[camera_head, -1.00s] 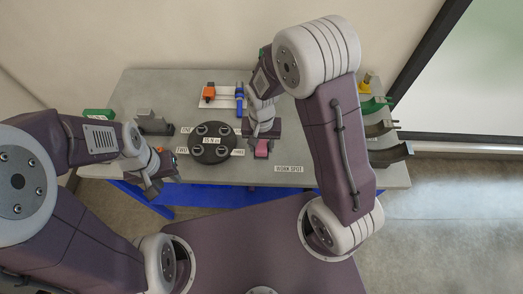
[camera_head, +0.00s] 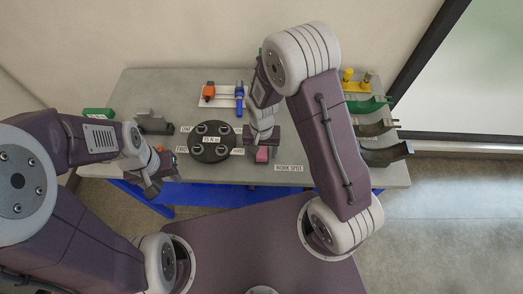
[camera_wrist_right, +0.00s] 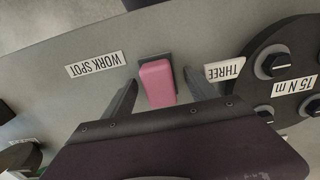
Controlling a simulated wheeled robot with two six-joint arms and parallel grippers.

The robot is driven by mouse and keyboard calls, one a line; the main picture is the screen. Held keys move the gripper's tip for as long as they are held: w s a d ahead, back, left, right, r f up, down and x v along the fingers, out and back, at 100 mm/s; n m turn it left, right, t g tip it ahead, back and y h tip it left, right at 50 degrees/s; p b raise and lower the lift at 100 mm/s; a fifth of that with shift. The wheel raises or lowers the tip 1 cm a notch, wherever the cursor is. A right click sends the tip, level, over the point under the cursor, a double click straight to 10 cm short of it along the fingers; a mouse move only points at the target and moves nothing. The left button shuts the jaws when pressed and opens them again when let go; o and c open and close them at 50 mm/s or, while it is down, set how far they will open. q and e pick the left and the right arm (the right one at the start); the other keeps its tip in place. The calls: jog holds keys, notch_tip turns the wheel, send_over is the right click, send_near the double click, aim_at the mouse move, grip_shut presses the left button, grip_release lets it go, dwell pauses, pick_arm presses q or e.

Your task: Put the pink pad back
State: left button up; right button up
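The pink pad (camera_wrist_right: 157,84) is a small pink block with a dark piece (camera_wrist_right: 168,57) at its far end. In the right wrist view it lies between the two fingers of my right gripper (camera_wrist_right: 160,88), with a gap visible on both sides. The gripper is open around it. In the head view the pad (camera_head: 262,154) shows just below my right gripper (camera_head: 262,140), near the table's front edge. It is between the WORK SPOT label (camera_wrist_right: 94,65) and the THREE label (camera_wrist_right: 225,70). My left gripper (camera_head: 160,182) hangs by the front left edge; its finger gap is unclear.
A dark round plate (camera_head: 211,142) with several bolts stands left of the pad on the grey table (camera_head: 325,172). A white board (camera_head: 221,100) with orange and blue tools is behind it. Green and dark curved holders (camera_head: 384,155) line the right side. The table around WORK SPOT is clear.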

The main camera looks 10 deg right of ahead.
aim_at(262, 150)
notch_tip(262, 150, up, 12)
jog(key=r, duration=0.1)
jog(key=s+d+f+n+t, duration=0.1)
jog(key=s+d+n, duration=0.2)
jog(key=s+d, duration=0.4)
jog(key=shift+s, duration=0.55)
